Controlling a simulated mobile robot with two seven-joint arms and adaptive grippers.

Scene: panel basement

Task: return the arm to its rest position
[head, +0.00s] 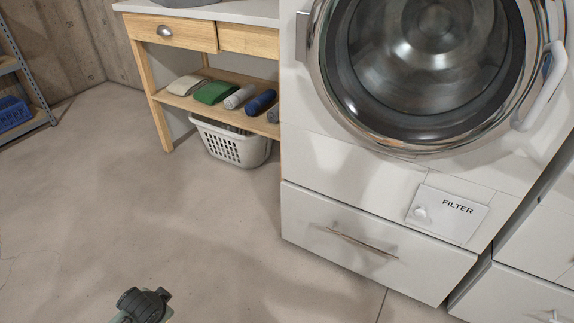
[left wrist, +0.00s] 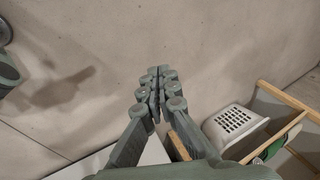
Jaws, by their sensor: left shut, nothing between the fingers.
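My left gripper (left wrist: 161,76) shows in the left wrist view with its grey-green fingers together and nothing between them. Bare concrete floor (left wrist: 225,50) lies beyond its tips, clear of contact. In the head view only a dark joint and a bit of green link of my arm show at the bottom left; the left gripper's fingers are not seen there. My right gripper is in neither view.
A white washing machine (head: 330,165) with a round glass door and a FILTER flap (head: 447,213) stands at right. A wooden table (head: 160,105) and white laundry basket (head: 232,147) stand left of it. A metal shelf (head: 42,95) is far left. Floor between is clear.

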